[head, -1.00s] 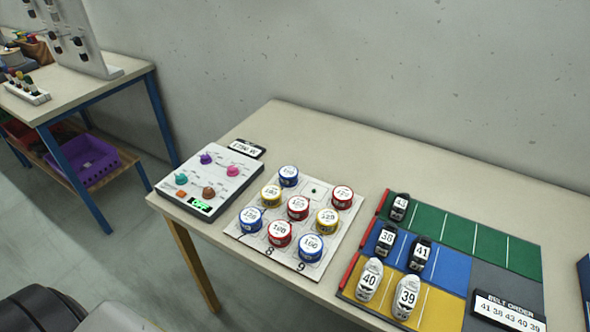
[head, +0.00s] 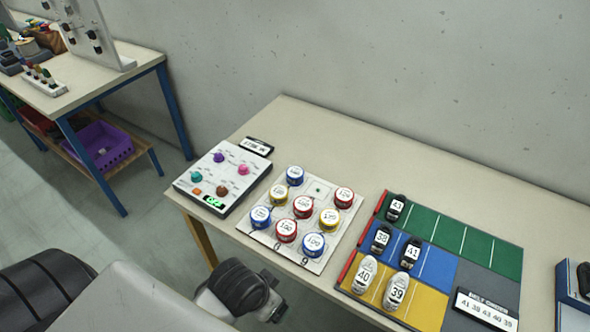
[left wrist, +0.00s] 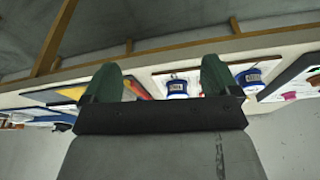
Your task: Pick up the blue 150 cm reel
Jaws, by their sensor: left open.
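Several round reels stand on a white board (head: 338,206) on the table. Three are blue: one at the back left (head: 295,176), one at the front left (head: 260,217) and one at the front (head: 313,245). Their printed numbers are too small to read surely, so I cannot tell which is 150. My left gripper (head: 272,303) is low, in front of the table and apart from the reels. In the left wrist view its two green fingers (left wrist: 160,75) are open and empty, with two blue reels beyond, one between the fingers (left wrist: 178,87) and one to the right (left wrist: 250,78). My right gripper is not in view.
A control box with coloured knobs (head: 222,202) stands left of the board. A coloured mat (head: 440,225) with numbered shoes lies to the right. The table's front edge lies between my left gripper and the reels. The back of the table is clear.

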